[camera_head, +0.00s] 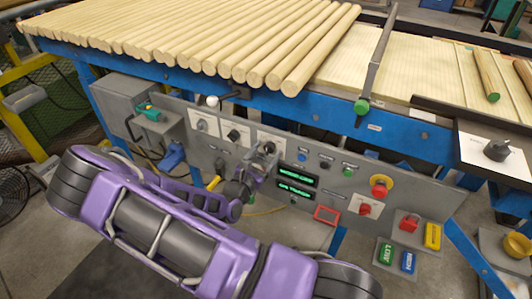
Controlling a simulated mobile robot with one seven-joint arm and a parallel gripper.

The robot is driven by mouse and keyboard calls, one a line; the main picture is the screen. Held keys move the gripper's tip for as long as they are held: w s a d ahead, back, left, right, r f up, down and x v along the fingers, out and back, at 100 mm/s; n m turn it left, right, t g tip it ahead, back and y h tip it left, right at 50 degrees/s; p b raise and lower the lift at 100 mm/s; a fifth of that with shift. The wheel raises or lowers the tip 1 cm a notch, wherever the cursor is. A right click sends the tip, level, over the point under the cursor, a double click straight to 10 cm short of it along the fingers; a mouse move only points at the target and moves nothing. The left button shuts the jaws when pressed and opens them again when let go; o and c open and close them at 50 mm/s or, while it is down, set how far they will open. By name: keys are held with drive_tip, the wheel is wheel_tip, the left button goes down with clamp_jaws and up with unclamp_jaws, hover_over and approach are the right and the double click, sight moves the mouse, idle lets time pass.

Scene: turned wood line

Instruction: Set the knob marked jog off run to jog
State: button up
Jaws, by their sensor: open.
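A grey control panel (330,190) hangs under the blue conveyor frame. Three white plates with knobs sit at its upper left: a left knob (202,125), a middle dark knob (234,135) and a right knob (269,147). A larger black knob (497,150) sits on a white plate at the far right. The markings are too small to read, so I cannot tell which knob is marked jog off run. My gripper (262,162) is open in front of the right plate, close to its knob and partly covering it. Whether it touches the knob cannot be told.
A red stop button (381,186), a red switch (366,208) and two green-lit displays (295,180) are right of my gripper. A white-tipped lever (213,101) juts out above the plates. Wooden dowels (200,45) lie on the conveyor above.

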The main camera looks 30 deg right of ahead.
clamp_jaws()
drive_tip(key=shift+r+p, duration=0.1)
drive_tip(key=shift+p, duration=0.25)
drive_tip(key=shift+r+n+p, duration=0.1)
drive_tip(key=shift+n+p, duration=0.85)
drive_tip(key=shift+n, duration=0.15)
drive_tip(key=shift+n+p, duration=0.75)
drive_tip(key=shift+n, duration=0.05)
drive_tip(key=n+p, duration=0.2)
drive_tip(key=n, duration=0.3)
drive_tip(key=shift+f+p, duration=0.2)
drive_tip(key=shift+p, duration=0.2)
unclamp_jaws()
